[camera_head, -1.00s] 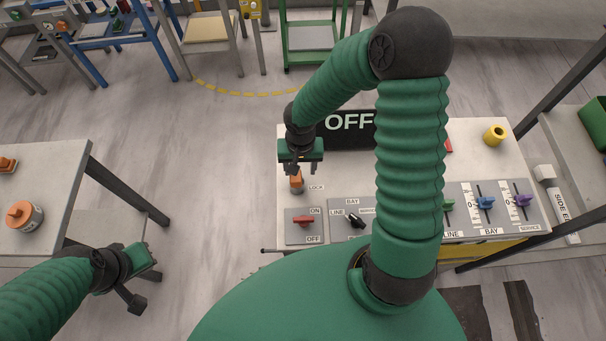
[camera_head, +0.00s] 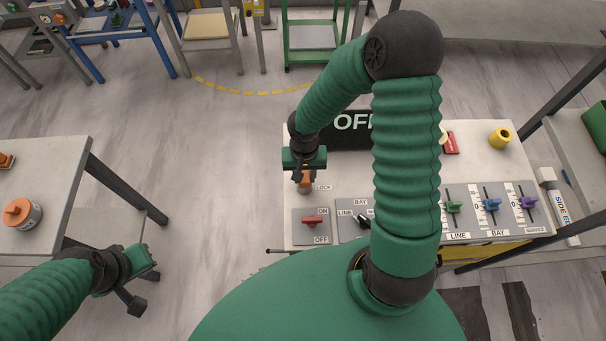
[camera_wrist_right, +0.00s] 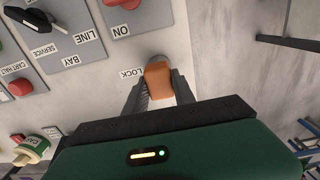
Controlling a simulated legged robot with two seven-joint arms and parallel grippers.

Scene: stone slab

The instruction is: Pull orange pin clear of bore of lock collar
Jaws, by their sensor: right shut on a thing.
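The orange pin (camera_head: 306,180) stands at the LOCK label on the stone slab, left of the black OFF sign. In the right wrist view the orange pin (camera_wrist_right: 158,82) sits between the two fingers of my right gripper (camera_wrist_right: 160,92). A grey rounded edge, likely the lock collar (camera_wrist_right: 155,60), shows just beyond it; the bore is hidden. In the head view my right gripper (camera_head: 305,172) comes down over the pin and is shut on it. I cannot tell how deep the pin sits. My left gripper (camera_head: 143,258) hangs at lower left, away from the slab; its jaw opening is unclear.
A red ON/OFF switch (camera_head: 312,222) and a black selector (camera_head: 363,219) sit close to the pin. Coloured sliders (camera_head: 491,205) and a yellow ring (camera_head: 500,138) are at the right. A side table (camera_head: 50,165) holds an orange-topped canister (camera_head: 20,213). Floor lies between them.

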